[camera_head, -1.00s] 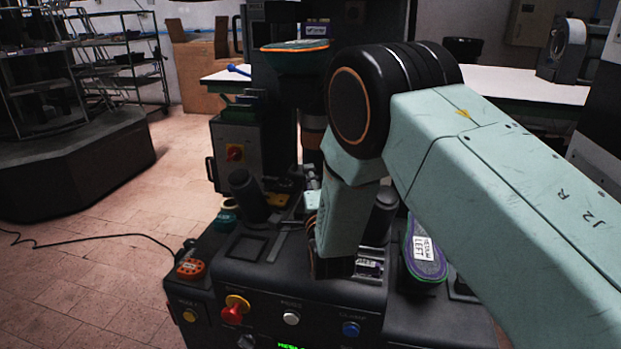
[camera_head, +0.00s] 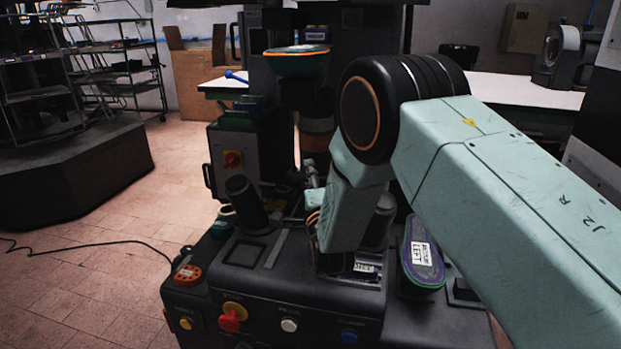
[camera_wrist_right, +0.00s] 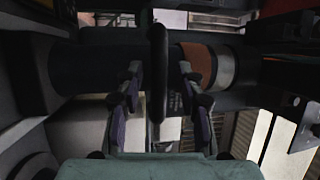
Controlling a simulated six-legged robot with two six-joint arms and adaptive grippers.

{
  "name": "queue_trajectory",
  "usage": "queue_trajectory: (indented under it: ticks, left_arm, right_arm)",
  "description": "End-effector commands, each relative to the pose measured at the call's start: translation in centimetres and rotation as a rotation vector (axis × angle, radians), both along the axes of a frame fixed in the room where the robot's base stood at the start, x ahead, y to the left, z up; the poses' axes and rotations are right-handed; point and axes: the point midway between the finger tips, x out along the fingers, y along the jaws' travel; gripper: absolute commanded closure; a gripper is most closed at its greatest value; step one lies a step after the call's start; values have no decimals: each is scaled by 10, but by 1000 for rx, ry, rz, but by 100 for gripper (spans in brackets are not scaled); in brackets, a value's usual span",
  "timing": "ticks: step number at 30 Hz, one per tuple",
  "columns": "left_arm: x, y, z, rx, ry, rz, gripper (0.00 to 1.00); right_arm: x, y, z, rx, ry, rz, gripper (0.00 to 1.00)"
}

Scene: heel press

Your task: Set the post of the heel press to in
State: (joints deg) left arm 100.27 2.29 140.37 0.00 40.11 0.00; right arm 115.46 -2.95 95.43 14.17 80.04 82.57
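The heel press (camera_head: 235,275) fills the lower middle of the head view. Behind its front panel stands an upright dark cylinder with an orange-brown band (camera_head: 317,142), partly hidden by my right arm. In the right wrist view a dark cylinder (camera_wrist_right: 85,75) with an orange band (camera_wrist_right: 196,62) and silver collar lies across the picture. My right gripper (camera_wrist_right: 160,98) has its two fingers apart, with a dark slim bar (camera_wrist_right: 158,70) between them. A gap shows on each side of the bar. I cannot tell the post's setting. My left gripper is not in view.
Red (camera_head: 229,322), white (camera_head: 289,325) and blue (camera_head: 349,336) buttons line the front. A dark upright handle (camera_head: 245,200) stands at left. Open floor (camera_head: 110,215) lies left.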

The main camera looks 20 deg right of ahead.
Motion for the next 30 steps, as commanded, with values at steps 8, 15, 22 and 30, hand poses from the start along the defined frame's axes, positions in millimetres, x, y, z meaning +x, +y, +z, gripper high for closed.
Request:
queue_trajectory:
  ticks: [8,15,22,30]
  left_arm:
    - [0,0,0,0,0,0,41]
    - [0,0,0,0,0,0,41]
    - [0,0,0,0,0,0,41]
    - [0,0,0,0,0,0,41]
  right_arm:
    - [-8,2,-3,0,4,2,63]
    - [-47,10,-9,-2,5,2,63]
    - [-90,19,-16,-3,4,2,63]
    - [-115,24,-20,-2,0,1,63]
